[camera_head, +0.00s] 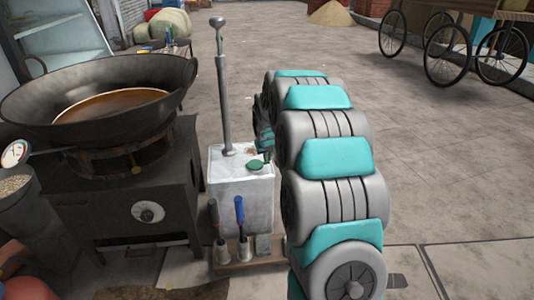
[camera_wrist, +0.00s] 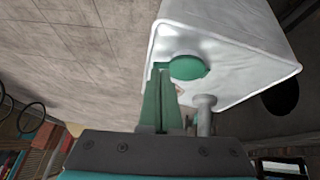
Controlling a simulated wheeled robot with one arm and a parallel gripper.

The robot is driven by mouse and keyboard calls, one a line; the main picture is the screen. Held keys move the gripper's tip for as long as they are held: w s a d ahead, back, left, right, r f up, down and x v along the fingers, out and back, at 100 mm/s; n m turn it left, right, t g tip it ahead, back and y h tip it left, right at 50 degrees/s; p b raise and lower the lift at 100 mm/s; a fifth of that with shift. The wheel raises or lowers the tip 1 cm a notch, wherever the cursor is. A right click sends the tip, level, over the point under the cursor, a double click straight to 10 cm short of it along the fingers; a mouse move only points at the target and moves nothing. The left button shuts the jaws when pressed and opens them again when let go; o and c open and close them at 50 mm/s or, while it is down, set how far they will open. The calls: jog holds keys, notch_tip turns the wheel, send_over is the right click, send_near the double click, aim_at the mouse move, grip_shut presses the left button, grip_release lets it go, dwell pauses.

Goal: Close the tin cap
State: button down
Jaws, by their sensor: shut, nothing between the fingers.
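The tin (camera_head: 238,200) is a pale, box-shaped container standing right of the stove. It also shows in the wrist view (camera_wrist: 235,45). Its round green cap (camera_head: 256,165) is on the top face near the right edge. In the wrist view the cap (camera_wrist: 188,67) lies just right of my fingertips; I cannot tell whether it is fully seated. My gripper (camera_wrist: 160,70) is shut and empty, its green fingers together beside the cap. Whether they touch it is unclear. In the head view my gripper (camera_head: 265,143) is partly hidden by my arm, just above the tin's right side.
A tall grey rod with a round knob (camera_head: 223,90) rises from the tin's top, left of the cap. A wide black pan (camera_head: 40,110) sits on a stove at left. Tools with dark and blue handles (camera_head: 239,212) stand in front. Open paving lies to the right.

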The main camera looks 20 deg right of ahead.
jog(key=shift+d+x, duration=0.2)
jog(key=shift+x, duration=0.8)
jog(key=shift+d+f, duration=0.25)
jog(key=shift+f, duration=0.3)
jog(key=shift+w, duration=0.1)
jog(key=shift+r+p, duration=0.4)
jog(key=shift+r, duration=0.4)
